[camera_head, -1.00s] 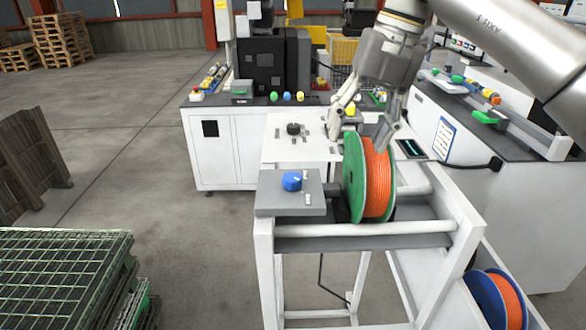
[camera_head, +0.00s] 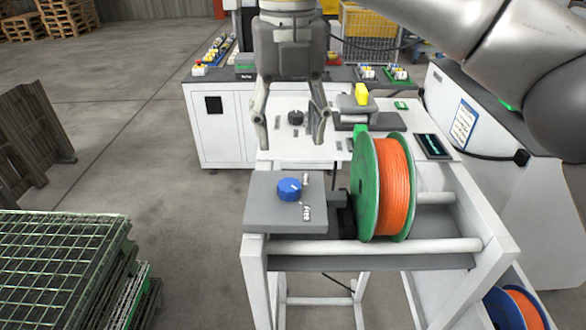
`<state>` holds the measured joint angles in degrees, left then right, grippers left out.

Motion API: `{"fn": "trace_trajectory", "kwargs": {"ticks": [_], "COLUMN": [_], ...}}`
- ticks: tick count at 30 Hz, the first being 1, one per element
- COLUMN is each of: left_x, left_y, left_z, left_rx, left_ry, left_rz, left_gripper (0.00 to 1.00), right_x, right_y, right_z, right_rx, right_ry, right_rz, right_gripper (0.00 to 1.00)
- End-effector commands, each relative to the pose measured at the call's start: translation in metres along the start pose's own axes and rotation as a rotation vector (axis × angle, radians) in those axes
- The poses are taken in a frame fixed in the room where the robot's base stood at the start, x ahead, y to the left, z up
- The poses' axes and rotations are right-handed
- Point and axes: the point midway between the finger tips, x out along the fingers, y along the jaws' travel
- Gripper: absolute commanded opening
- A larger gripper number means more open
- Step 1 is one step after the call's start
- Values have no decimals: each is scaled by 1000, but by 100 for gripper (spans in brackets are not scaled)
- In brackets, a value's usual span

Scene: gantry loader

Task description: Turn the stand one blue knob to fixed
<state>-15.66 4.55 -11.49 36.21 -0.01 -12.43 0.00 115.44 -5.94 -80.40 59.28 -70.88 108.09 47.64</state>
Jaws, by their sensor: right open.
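The blue knob (camera_head: 288,191) sits on the grey plate (camera_head: 262,218) at the left end of the white stand (camera_head: 360,246). Two small white labels lie to its right. The nearer label (camera_head: 307,213) seems to read "Free"; the farther label (camera_head: 306,179) is too small to read surely. A small light mark shows on the knob's right side, but I cannot tell which label it points to. My right gripper (camera_head: 292,138) points down, open and empty, above and beyond the knob, apart from it. My left gripper is out of view.
A green-sided spool of orange cable (camera_head: 397,185) stands on the stand right of the plate. Behind are a white table with a black knob (camera_head: 296,117) and a yellow-topped device (camera_head: 361,95). A blue spool (camera_head: 516,306) sits lower right. Green wire crates (camera_head: 60,255) stand left.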

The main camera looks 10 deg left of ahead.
Motion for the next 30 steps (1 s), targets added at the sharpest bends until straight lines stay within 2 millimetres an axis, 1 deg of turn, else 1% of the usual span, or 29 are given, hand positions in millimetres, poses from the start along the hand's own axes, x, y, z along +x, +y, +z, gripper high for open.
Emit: {"fn": "trace_trajectory", "kwargs": {"ticks": [1, 6, 9, 11, 14, 18, 22, 25, 29, 30], "left_x": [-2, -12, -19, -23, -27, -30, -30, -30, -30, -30], "left_y": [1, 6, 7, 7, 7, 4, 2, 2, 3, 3], "left_z": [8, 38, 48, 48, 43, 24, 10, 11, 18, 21], "left_rx": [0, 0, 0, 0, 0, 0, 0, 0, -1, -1], "left_ry": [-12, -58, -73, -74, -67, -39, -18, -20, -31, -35], "left_rz": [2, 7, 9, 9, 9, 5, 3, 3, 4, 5], "left_gripper": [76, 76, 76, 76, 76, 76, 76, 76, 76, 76], "right_x": [5, 33, 53, 64, 79, 94, 101, 102, 102, 102], "right_y": [-1, -1, -1, -1, -1, -1, -1, -1, -1, -1], "right_z": [0, 0, -1, 0, 0, 0, 0, 0, 0, 0], "right_rx": [0, 0, 0, 1, 2, 2, 3, 3, 3, 3], "right_ry": [2, 4, 4, 3, 2, 0, 0, -1, -1, -1], "right_rz": [1, 0, 2, 1, 2, 2, 1, 1, 1, 2], "right_gripper": [56, 56, 56, 56, 56, 56, 56, 56, 56, 54]}}
